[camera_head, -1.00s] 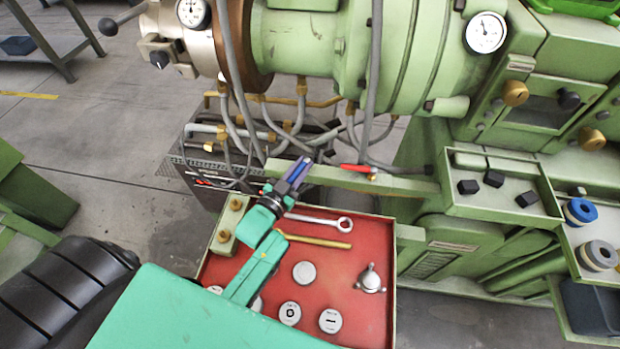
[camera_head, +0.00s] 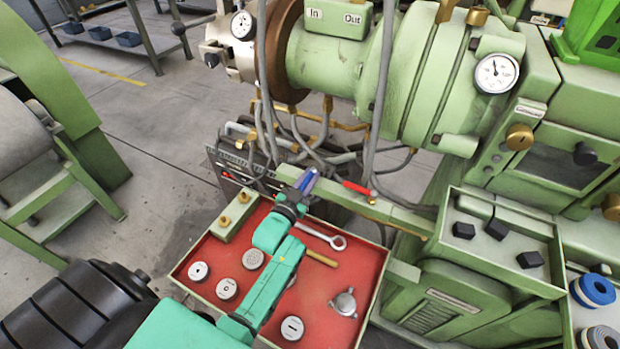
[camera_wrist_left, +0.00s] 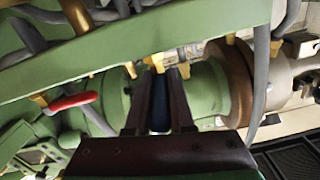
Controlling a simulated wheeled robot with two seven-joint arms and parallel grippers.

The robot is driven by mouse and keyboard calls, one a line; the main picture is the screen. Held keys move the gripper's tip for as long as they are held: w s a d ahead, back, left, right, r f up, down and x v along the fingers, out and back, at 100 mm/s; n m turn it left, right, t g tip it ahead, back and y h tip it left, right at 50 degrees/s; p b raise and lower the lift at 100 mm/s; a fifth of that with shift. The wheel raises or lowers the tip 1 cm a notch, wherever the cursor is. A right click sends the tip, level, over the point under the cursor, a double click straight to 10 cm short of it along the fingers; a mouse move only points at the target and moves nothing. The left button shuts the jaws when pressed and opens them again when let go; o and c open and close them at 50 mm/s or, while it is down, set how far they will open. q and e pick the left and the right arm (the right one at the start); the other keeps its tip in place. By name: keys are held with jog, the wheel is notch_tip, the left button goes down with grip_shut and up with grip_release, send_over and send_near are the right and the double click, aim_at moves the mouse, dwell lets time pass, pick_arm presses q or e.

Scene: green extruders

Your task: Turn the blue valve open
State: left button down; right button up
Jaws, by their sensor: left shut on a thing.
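My left gripper (camera_head: 304,184) reaches over the red tray to the green bar below the extruder barrel. It is shut on the blue valve (camera_head: 309,182), whose handle shows as a blue strip between the fingers. In the left wrist view, the two dark fingers (camera_wrist_left: 158,78) flank the blue handle (camera_wrist_left: 160,112), close up against it. The fingers hide most of the valve body, so its exact angle is hard to tell. My right gripper is not in view.
A red-handled valve (camera_head: 358,188) sits on the same green bar (camera_head: 395,211), right of the gripper. The red tray (camera_head: 330,290) below holds wrenches, round discs and a three-armed knob. Grey hoses (camera_head: 376,110) hang close by. A gauge (camera_head: 496,73) is at upper right.

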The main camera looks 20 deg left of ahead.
pick_arm(q)
jog(key=c, duration=0.8)
grip_release()
jog(key=shift+w+d, duration=0.1)
jog(key=s, duration=1.4)
jog(key=shift+s+b, duration=0.35)
